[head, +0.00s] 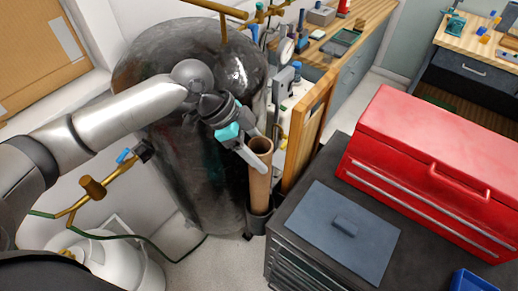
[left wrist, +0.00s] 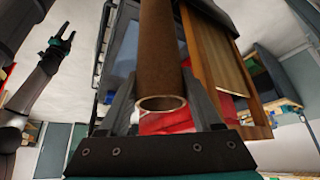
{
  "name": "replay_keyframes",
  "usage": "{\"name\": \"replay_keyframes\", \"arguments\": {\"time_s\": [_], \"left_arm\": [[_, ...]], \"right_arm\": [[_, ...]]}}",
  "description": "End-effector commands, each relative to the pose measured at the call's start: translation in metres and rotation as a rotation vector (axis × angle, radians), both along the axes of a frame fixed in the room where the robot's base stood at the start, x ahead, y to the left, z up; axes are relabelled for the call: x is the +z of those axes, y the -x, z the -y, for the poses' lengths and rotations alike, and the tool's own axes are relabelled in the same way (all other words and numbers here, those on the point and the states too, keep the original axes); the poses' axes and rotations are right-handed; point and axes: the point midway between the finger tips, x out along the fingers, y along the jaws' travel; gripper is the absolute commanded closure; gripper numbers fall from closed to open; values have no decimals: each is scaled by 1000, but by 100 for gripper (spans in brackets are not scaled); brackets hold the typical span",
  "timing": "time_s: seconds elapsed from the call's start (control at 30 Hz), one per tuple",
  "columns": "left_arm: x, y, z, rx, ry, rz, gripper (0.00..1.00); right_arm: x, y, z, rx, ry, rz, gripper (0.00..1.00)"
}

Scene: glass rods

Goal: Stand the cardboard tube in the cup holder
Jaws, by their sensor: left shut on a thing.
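The brown cardboard tube (head: 260,188) is close to upright beside the dark tool cabinet, its open top end facing up. Its lower end goes into the dark cup holder (head: 258,222) at the cabinet's left side; whether it touches the bottom is hidden. My left gripper (head: 256,154) is shut on the tube near its top. In the left wrist view the tube (left wrist: 161,50) runs between the two fingers, with its open end (left wrist: 162,103) close to the camera. My right gripper (left wrist: 65,35) shows small in the left wrist view, its fingers apart and empty.
A large dark tank (head: 190,150) stands behind and left of the tube. A wooden panel (head: 305,135) stands close on its right. The cabinet top holds a grey flat plate (head: 335,245), a red toolbox (head: 430,165) and a blue bin (head: 470,282).

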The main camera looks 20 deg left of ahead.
Motion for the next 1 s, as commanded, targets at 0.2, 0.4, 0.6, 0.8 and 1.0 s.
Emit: {"name": "replay_keyframes", "arguments": {"time_s": [0.2, 0.4, 0.6, 0.8, 1.0], "left_arm": [[0, -1, 0, 1, 2, 1, 100], [-1, 0, 0, 1, 1, 1, 19], [-1, 0, 0, 0, 1, 0, 5], [0, 0, 0, 1, 1, 1, 5], [21, 1, -12, 3, 0, 4, 5]], "right_arm": [[0, 0, 0, 0, 0, 0, 50], [0, 0, -1, 0, -1, 0, 50], [0, 0, -2, 0, -3, 0, 50], [0, 0, -4, 0, -5, 1, 50], [-1, -1, -5, 2, -6, 1, 50]]}}
